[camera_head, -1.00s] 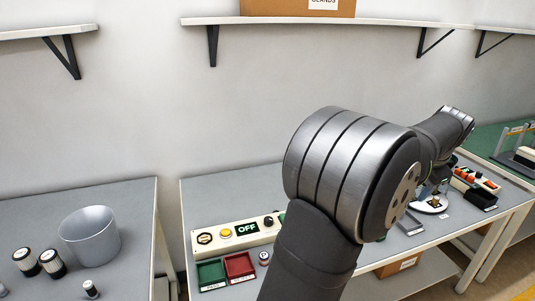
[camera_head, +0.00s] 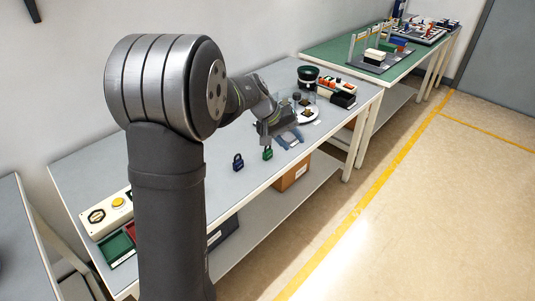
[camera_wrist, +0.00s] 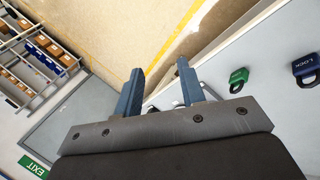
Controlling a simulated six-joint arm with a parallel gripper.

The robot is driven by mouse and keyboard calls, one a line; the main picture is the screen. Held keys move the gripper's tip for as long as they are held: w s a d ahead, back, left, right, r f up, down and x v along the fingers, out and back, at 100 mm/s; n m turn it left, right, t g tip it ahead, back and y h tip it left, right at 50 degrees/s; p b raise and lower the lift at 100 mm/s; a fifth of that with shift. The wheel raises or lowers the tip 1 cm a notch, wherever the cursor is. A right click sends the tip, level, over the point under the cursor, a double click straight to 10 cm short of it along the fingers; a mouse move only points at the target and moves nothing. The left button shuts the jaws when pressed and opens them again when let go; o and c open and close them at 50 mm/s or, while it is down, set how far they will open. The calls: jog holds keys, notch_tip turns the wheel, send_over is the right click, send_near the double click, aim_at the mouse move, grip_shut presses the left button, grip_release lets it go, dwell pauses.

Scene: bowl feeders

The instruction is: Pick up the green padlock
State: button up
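The green padlock (camera_head: 267,153) lies on the grey workbench (camera_head: 215,172) near its front edge. In the wrist view the green padlock (camera_wrist: 239,79) is to the right of my fingers, apart from them. A blue padlock (camera_head: 238,161) lies to its left; in the wrist view it (camera_wrist: 307,68) is at the right edge with "LOCK" on it. My gripper (camera_head: 289,138) is above the bench, to the right of and a little above the green padlock in the head view. In the wrist view my gripper (camera_wrist: 160,82) has its two blue fingers apart with nothing between them.
A control box (camera_head: 104,212) and red and green trays are at the near left. A cardboard box (camera_head: 293,172) sits on the lower shelf.

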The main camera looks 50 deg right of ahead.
jog(key=w+a+f+n+t+h, duration=0.35)
jog(key=w+n, duration=0.35)
jog(key=n, duration=0.6)
jog(key=w+a+f+n+t+h, duration=0.35)
jog(key=w+f+n+h, duration=0.2)
jog(key=n, duration=0.85)
jog(key=g+y, duration=0.1)
send_near(268, 151)
jog(key=d, duration=0.1)
jog(key=d+r, duration=0.1)
jog(key=d, duration=0.1)
jog(key=d+r, duration=0.1)
jog(key=shift+w+d, duration=0.2)
jog(key=shift+w, duration=0.1)
jog(key=shift+f+x, duration=0.2)
jog(key=shift+x, duration=1.15)
jog(key=shift+f+x, duration=0.2)
jog(key=shift+x, duration=1.2)
jog(key=shift+w+a, duration=0.1)
jog(key=shift+a, duration=0.1)
grip_shut()
